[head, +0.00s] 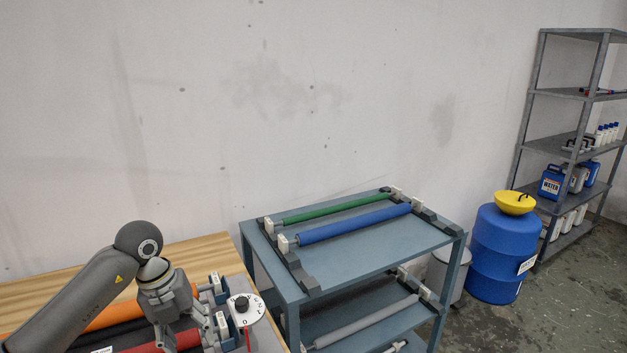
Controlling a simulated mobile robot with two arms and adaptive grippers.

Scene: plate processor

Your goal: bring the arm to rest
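My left arm comes in from the left. Its gripper (187,335) points down over the plate processor on the wooden bench (190,252). Its two fingers look spread apart, with the red roller (186,340) showing behind and between them. I see nothing held between them, though the fingertips are close to the lower picture edge. An orange roller (112,316) lies behind the red one. A white dial with a black knob (243,304) stands just right of the gripper, apart from it. My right gripper is not in view.
A blue-grey cart (375,250) holds a green roller (330,208) and a blue roller (352,224) on top, and a grey roller (365,322) below. A blue barrel (498,255) with a yellow funnel (514,203) and a shelf rack (545,150) stand right. Air above the bench is free.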

